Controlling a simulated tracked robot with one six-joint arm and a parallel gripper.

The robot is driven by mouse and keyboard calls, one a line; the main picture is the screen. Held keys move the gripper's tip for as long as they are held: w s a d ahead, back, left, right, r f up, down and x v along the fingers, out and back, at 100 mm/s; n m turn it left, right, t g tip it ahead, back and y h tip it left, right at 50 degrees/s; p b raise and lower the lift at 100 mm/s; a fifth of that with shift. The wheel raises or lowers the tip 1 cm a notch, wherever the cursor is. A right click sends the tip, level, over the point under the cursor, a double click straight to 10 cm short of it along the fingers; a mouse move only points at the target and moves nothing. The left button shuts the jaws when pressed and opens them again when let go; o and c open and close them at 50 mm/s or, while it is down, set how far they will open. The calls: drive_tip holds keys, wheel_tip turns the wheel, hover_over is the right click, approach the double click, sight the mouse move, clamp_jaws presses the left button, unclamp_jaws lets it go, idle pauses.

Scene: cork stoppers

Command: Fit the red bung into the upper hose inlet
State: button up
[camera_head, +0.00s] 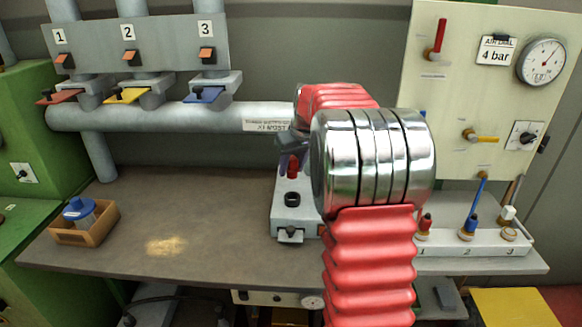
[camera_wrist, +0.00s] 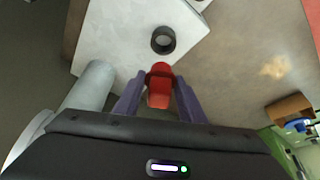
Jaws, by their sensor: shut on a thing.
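My gripper (camera_head: 291,150) is shut on the red bung (camera_head: 293,168), which hangs below its fingers. In the wrist view the bung (camera_wrist: 159,86) sits between the two purple fingers (camera_wrist: 158,92). A black ring-shaped inlet (camera_head: 292,199) is on top of a pale grey block (camera_head: 283,218) on the bench. The bung is above this inlet and apart from it. In the wrist view the inlet (camera_wrist: 163,40) lies beyond the bung's tip. My arm hides the right part of the block, so I cannot tell whether another inlet is there.
A white rack (camera_head: 472,243) with numbered places stands at the right, holding red-, blue- and white-topped pieces. A wooden tray (camera_head: 84,235) with a blue-lidded jar is at the left. A large grey pipe (camera_head: 180,117) runs behind. The bench's left middle is clear.

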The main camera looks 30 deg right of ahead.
drive_tip(key=shift+f, duration=0.1)
drive_tip(key=shift+f, duration=3.15)
drive_tip(key=shift+s, duration=0.15)
drive_tip(key=shift+f, duration=1.6)
idle(1.4)
drive_tip(key=o, duration=1.1)
drive_tip(key=v, duration=1.3)
drive_tip(key=shift+s+r, duration=0.15)
drive_tip(key=shift+r, duration=0.15)
